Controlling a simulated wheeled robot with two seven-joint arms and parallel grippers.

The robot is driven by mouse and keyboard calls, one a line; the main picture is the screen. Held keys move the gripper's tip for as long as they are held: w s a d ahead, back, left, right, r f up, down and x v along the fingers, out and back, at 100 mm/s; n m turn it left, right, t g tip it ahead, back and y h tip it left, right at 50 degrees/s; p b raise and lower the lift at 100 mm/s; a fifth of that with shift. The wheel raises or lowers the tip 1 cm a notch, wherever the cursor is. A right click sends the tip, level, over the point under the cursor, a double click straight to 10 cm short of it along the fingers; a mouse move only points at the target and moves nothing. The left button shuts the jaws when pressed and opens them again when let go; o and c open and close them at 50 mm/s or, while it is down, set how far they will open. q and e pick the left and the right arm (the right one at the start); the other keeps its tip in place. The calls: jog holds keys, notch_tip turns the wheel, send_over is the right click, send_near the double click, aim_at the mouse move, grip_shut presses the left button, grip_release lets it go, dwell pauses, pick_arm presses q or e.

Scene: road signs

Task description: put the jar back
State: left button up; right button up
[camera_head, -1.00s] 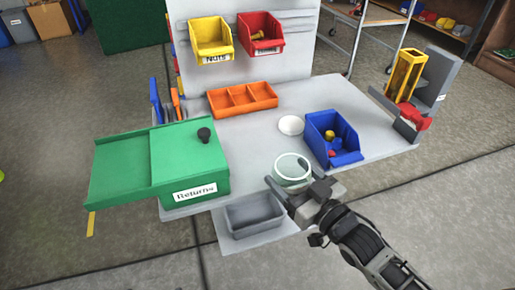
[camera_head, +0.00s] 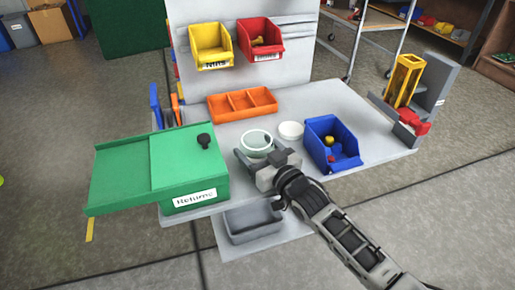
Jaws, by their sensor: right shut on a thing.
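The jar (camera_head: 257,141) is a clear, greenish open-topped vessel with a pale rim, near the middle of the grey workbench (camera_head: 350,103). My right gripper (camera_head: 259,159) is shut on it from the near side. The jar looks upright, and its lower part is partly hidden by the gripper; I cannot tell whether it touches the bench. A white round lid or disc (camera_head: 290,130) lies on the bench just right of the jar. My left gripper is not in view.
A green box marked Returns (camera_head: 190,170) stands left of the jar. A blue bin (camera_head: 334,145) with small parts is to the right. An orange divided tray (camera_head: 242,104) lies behind. A grey tray (camera_head: 253,222) sits below the front edge. Yellow (camera_head: 211,47) and red (camera_head: 260,36) bins hang behind.

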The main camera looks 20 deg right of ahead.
jog(key=shift+f, duration=0.15)
jog(key=o, duration=1)
jog(key=shift+s, duration=0.1)
jog(key=v, duration=1.1)
jog(key=s+a+f+g+h, duration=0.1)
jog(key=s+a+f+g, duration=0.1)
jog(key=s+f, duration=0.3)
jog(key=s+a+f+m+g+h, duration=0.1)
jog(key=s+f+g, duration=0.3)
jog(key=s, duration=0.5)
notch_tip(320, 180, down, 2)
jog(key=shift+a+f+g, duration=0.15)
jog(key=shift+a+g, duration=0.15)
jog(key=shift+a, duration=0.6)
